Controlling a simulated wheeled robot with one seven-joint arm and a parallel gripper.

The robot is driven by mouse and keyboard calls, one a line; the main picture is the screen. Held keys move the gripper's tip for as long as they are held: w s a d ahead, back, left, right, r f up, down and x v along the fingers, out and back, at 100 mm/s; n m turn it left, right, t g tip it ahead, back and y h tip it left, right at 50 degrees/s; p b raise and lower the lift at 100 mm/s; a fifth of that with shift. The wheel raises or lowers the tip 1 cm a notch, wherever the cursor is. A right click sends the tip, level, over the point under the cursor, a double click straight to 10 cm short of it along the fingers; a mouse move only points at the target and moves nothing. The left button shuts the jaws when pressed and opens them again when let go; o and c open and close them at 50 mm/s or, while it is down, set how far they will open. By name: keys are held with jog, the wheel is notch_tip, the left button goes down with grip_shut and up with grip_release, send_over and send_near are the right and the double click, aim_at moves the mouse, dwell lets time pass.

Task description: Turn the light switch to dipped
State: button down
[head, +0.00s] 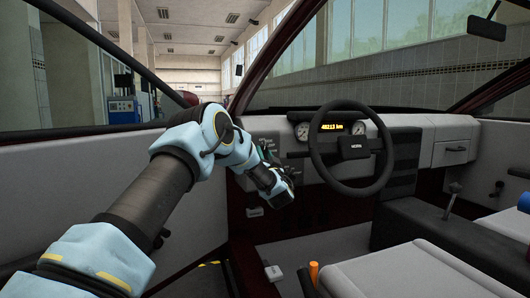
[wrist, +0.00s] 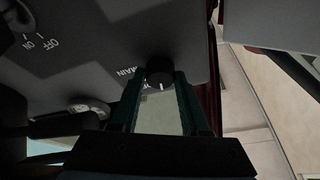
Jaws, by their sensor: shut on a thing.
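The light switch is a round black knob (wrist: 160,72) with a white pointer mark, on a dark grey panel (wrist: 95,55) in the wrist view. The mark points toward the bottom of that picture. Upside-down lettering that seems to read MAIN stands just left of the knob; other position labels are hidden or unreadable. My gripper (wrist: 161,85) is shut on the knob, one dark green finger at each side. In the head view my gripper (head: 278,178) is at the dashboard, left of the steering wheel, and the knob is hidden there.
Another control (wrist: 18,22) marked OFF and ON is at the wrist view's upper left. In the head view the steering wheel (head: 315,148) stands close right of my gripper. The car's door (head: 70,185) is at left, and seats (head: 400,275) are at lower right.

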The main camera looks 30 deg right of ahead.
jog(key=m+g+h+p, duration=0.1)
jog(key=m, duration=0.2)
jog(key=m+h+p, duration=0.1)
jog(key=m, duration=0.1)
jog(key=m+g+h+p, duration=0.1)
jog(key=m+p, duration=0.1)
jog(key=m, duration=0.1)
jog(key=shift+a+r+m+g, duration=0.2)
jog(key=shift+r+m+g, duration=0.1)
jog(key=m+g+p, duration=0.1)
jog(key=m, duration=0.1)
jog(key=m+g+p, duration=0.1)
jog(key=m, duration=0.2)
jog(key=shift+a+m+h, duration=0.1)
jog(key=shift+m+h, duration=0.2)
jog(key=shift+p, duration=0.35)
jog(key=shift+c, duration=1.9)
grip_release()
jog(key=r+v, duration=0.1)
jog(key=v, duration=0.9)
jog(key=shift+s+a+f, duration=0.25)
jog(key=shift+s+f, duration=0.1)
jog(key=shift+f, duration=0.05)
